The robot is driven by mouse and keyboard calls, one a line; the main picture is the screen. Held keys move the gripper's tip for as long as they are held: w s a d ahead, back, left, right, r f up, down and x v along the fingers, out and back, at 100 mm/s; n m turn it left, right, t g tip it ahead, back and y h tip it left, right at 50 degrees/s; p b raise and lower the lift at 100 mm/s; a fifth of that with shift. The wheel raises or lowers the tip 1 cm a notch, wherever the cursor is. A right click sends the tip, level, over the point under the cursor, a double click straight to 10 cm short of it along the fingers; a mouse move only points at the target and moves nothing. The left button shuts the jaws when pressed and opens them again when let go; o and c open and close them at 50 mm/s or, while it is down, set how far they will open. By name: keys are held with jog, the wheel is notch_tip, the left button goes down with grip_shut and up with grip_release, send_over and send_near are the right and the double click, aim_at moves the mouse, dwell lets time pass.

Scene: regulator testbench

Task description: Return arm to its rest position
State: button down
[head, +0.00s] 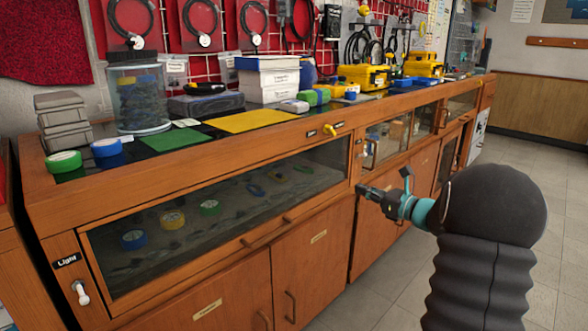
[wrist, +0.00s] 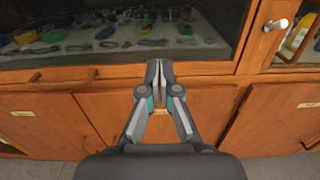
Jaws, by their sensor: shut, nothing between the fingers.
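My gripper (wrist: 160,75) is shut and empty in the wrist view, its two fingertips together in front of the wooden cabinet. In the head view my gripper (head: 366,193) is at the end of my dark arm, right of centre, in front of the bench's cabinet doors and below the bench top. It appears apart from the cabinet, though the exact gap is hard to tell.
The wooden bench (head: 300,235) runs along the left and back. Its glass-fronted case (head: 150,215) holds tape rolls and tools. On top are a glass jar (head: 138,95), a yellow mat (head: 250,122) and yellow cases (head: 365,77). Tiled floor (head: 385,290) is clear beside the bench.

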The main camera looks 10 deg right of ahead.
jog(key=s+a+f+n+g, duration=0.3)
jog(key=s+f+n+g, duration=0.15)
jog(key=f, duration=0.45)
jog(key=s+a+f+n+g+h, duration=0.25)
jog(key=s+a+n+g, duration=0.45)
jog(key=s+n, duration=0.4)
jog(key=s+a+r+n+h, duration=0.2)
jog(key=s+a+r+n, duration=0.1)
jog(key=s, duration=0.4)
jog(key=s+a+r+n+t+h+p, duration=0.1)
jog(key=s+a+r+n+h, duration=0.1)
jog(key=s+n, duration=0.4)
jog(key=s+a+r+n+t+h, duration=0.1)
jog(key=s+a+r+n+h, duration=0.2)
jog(key=s, duration=0.6)
jog(key=a+r+n, duration=0.1)
jog(key=a+n, duration=0.1)
jog(key=a, duration=0.1)
jog(key=shift+a+r+p, duration=0.2)
jog(key=shift+p, duration=0.1)
